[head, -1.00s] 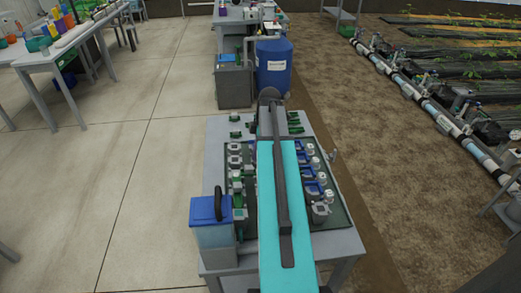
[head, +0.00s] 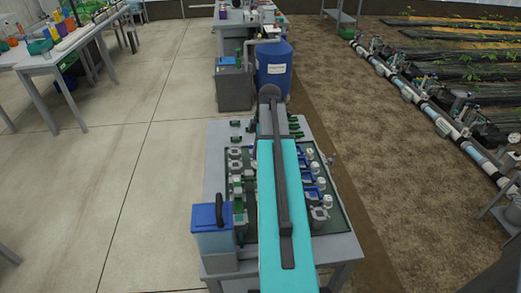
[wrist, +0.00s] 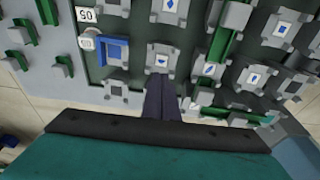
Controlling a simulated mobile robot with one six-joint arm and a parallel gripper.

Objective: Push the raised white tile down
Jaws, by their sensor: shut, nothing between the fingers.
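Several white tiles with blue marks sit in grey housings on a dark green panel (head: 333,214). In the wrist view, one white tile (wrist: 161,60) lies just beyond my fingertips, and others show at the upper right (wrist: 282,28) and lower right (wrist: 253,78). I cannot tell from these views which tile is raised. My gripper (wrist: 160,80) has its dark fingers together with nothing between them, pointing at the near side of that first tile's housing. I cannot tell whether they touch it. In the head view my arm hides the gripper and the panel's middle.
A blue bracket (wrist: 114,50) and a label reading 50 (wrist: 87,14) stand left of the fingers. Green clips (wrist: 47,12) lie farther left. A blue-lidded container (head: 212,216) stands on the table's left front, and a blue barrel (head: 273,65) beyond the table.

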